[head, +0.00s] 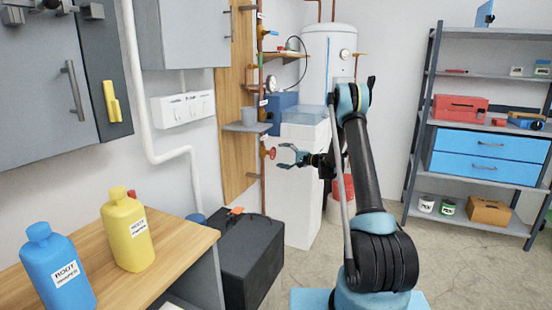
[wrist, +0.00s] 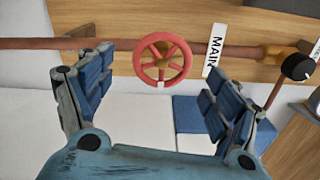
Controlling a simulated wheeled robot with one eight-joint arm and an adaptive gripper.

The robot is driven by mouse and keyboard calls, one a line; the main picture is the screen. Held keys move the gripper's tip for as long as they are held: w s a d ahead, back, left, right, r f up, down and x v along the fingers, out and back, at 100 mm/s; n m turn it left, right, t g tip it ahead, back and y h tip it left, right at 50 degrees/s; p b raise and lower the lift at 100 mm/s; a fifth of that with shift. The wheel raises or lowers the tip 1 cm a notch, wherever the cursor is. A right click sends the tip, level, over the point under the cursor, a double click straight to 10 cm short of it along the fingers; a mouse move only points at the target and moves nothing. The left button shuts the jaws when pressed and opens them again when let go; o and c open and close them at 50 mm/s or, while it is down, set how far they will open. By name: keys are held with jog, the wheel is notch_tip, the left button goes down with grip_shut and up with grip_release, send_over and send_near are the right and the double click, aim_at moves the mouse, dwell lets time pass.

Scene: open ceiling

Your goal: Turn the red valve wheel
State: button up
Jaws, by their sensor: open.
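The red valve wheel (wrist: 162,58) is a small spoked wheel on a copper pipe (wrist: 110,43) in the wrist view. A white tag marked MAIN (wrist: 214,50) is beside it. In the head view the red wheel (head: 271,153) shows small on the vertical pipe, just left of my gripper (head: 283,155). My gripper is open and empty. In the wrist view its two blue-padded fingers (wrist: 157,95) stand apart to either side, with the wheel ahead in the gap between them. No contact with the wheel shows.
A black box (head: 245,262) stands on the floor below the pipe. A white cabinet (head: 300,190) is behind my gripper. A wooden counter (head: 175,238) holds a yellow bottle (head: 127,232) and a blue bottle (head: 58,268). A small grey shelf (head: 247,127) juts out near the pipe.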

jog(key=v, duration=0.7)
jog(key=shift+s+r, duration=0.1)
jog(key=s+r+n+g+h, duration=0.2)
jog(key=s+r+h, duration=0.2)
jog(key=s+r, duration=0.6)
jog(key=s+d+r+n+h, duration=0.1)
jog(key=s+d+h, duration=0.1)
jog(key=s, duration=0.8)
jog(key=s+d+r+n+h, duration=0.1)
jog(key=s+d+r+h, duration=0.1)
jog(key=s, duration=0.8)
jog(key=s+d+f+h, duration=0.3)
jog(key=s+d+f, duration=0.1)
jog(key=s, duration=0.7)
jog(key=s+d+f+n+g+h, duration=0.1)
jog(key=s+d+f+h, duration=0.2)
jog(key=s+d, duration=0.3)
jog(key=s+d+f+n+g+h, duration=0.1)
jog(key=s+d+f+h, duration=0.2)
jog(key=s, duration=1.3)
jog(key=d+f, duration=0.2)
jog(key=d, duration=0.1)
jog(key=shift+s+f, duration=0.15)
jog(key=shift+f, duration=0.1)
jog(key=shift+d, duration=0.1)
